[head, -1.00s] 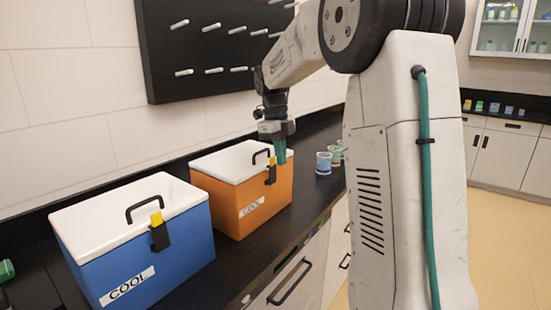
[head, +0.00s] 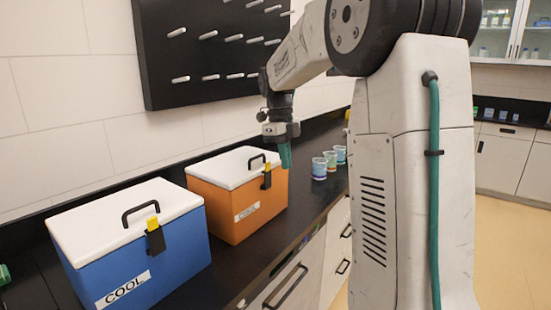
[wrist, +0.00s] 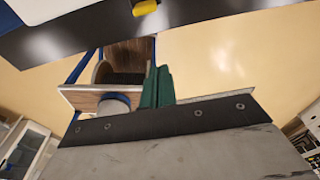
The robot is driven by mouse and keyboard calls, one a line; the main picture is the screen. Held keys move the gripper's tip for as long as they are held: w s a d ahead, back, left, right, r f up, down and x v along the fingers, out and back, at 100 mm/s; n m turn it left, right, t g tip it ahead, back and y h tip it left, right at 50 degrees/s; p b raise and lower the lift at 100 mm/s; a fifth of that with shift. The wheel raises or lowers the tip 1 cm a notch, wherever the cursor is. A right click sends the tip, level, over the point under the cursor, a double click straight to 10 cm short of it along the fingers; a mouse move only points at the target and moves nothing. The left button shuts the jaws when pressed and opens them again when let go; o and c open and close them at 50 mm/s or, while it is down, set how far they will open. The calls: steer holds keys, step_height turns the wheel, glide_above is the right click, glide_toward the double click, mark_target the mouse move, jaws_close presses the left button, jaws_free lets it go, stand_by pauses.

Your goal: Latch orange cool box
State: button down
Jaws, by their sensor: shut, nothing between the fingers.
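The orange cool box (head: 232,207) stands on the dark counter in the head view, with its white lid (head: 228,168) down. A dark latch with a yellow upper part (head: 266,178) hangs at its front edge; whether it is fastened I cannot tell. My gripper (head: 285,157) points down, just right of the latch and apart from it, with its teal fingers shut and empty. The fingers also show together in the wrist view (wrist: 158,88). A yellow piece (wrist: 145,7) shows at that view's top edge; I cannot tell which box it belongs to.
A blue cool box (head: 150,265) with a similar latch stands left of the orange one. Several small cups (head: 319,168) stand on the counter to the right. A black peg board (head: 205,50) hangs on the wall behind. Beige floor lies in front of the counter.

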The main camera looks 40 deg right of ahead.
step_height(320, 180, up, 10)
steer(key=w, duration=0.2)
steer(key=shift+w+a+f, duration=0.25)
steer(key=shift+w+a, duration=0.05)
steer(key=shift+w, duration=0.1)
steer(key=s+a+f+n+t, duration=0.1)
steer(key=s+a+f+n, duration=0.4)
steer(key=s+n, duration=0.5)
steer(key=s+a+f+n+t, duration=0.1)
steer(key=s+a+f+n, duration=0.3)
steer(key=s+a+n, duration=0.4)
steer(key=s+a+f+n+t, duration=0.1)
steer(key=s+a+f+n, duration=0.4)
steer(key=s+n, duration=0.7)
steer(key=a+n, duration=0.2)
steer(key=shift+s+a+f+n, duration=0.2)
steer(key=shift+s+f+n, duration=0.05)
steer(key=shift+f+n, duration=0.05)
